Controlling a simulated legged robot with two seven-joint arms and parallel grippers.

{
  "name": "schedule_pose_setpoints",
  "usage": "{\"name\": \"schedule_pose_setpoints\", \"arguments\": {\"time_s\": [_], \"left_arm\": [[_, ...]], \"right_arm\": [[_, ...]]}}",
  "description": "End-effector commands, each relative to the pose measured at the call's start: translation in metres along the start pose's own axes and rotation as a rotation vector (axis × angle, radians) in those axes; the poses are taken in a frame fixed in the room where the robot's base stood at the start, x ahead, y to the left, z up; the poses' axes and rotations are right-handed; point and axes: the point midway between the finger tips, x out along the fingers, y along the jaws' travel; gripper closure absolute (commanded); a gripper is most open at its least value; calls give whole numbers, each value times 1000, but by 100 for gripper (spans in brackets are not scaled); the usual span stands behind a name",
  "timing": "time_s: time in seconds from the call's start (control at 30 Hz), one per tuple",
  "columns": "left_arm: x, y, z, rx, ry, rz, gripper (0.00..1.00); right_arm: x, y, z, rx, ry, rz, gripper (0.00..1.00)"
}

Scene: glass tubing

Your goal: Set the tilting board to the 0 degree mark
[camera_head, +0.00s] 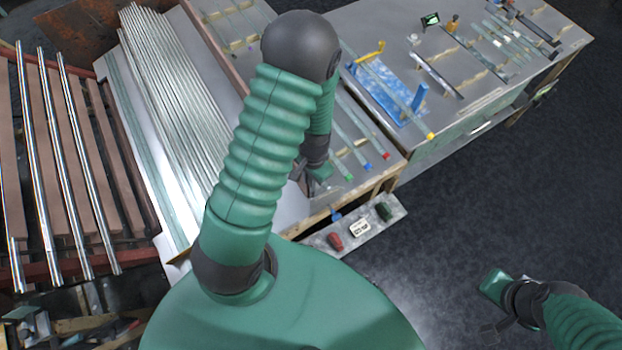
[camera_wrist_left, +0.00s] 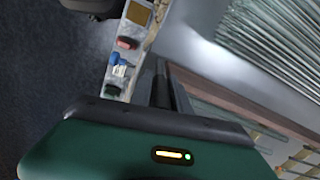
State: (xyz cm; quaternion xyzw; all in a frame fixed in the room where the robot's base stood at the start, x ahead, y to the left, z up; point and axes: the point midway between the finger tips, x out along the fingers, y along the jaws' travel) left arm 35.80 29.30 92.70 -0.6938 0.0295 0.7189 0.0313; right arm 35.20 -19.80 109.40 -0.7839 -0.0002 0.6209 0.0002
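A blue board (camera_head: 385,92) lies on the grey bench in the head view, with a yellow handle at its far end and a blue upright at its near right corner. I cannot tell for certain whether it is the tilting board, and no degree mark is readable. My left gripper (camera_head: 312,184) is low at the bench's front edge, partly hidden behind my own arm. Its dark fingers (camera_wrist_left: 166,88) show in the left wrist view with nothing visible between them. My right gripper (camera_head: 492,328) hangs over the dark floor at lower right, away from the bench.
A narrow grey shelf (camera_head: 318,240) below the bench edge carries a red item (camera_head: 335,241), a white label and a dark green item (camera_head: 383,211). Many glass tubes (camera_head: 175,90) lie on a sloped white surface at left. A rack with steel rails (camera_head: 70,150) stands farther left. Floor at right is clear.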

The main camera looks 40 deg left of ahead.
Motion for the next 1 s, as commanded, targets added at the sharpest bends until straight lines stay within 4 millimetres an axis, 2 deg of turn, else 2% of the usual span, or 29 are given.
{"name": "schedule_pose_setpoints", "arguments": {"time_s": [0.03, 0.17, 0.43, 0.57, 0.67, 1.0], "left_arm": [[2, 2, 2, 1, -5, 3, 72], [2, 1, 1, 0, -3, 2, 57], [0, 1, 1, 0, 0, 1, 57], [-13, 0, 0, 0, 3, -1, 57], [-36, 0, -2, 2, 7, -2, 57], [-133, 0, -2, 1, 6, 0, 57]], "right_arm": [[1, 0, 0, 0, 0, 0, 100], [1, 0, 0, 0, 0, 0, 100], [0, 0, 0, 0, 0, 0, 100], [0, 0, 0, 0, 0, 0, 100], [0, 0, 0, 0, 0, 0, 100], [-1, 0, 0, 0, 0, 0, 100]]}}
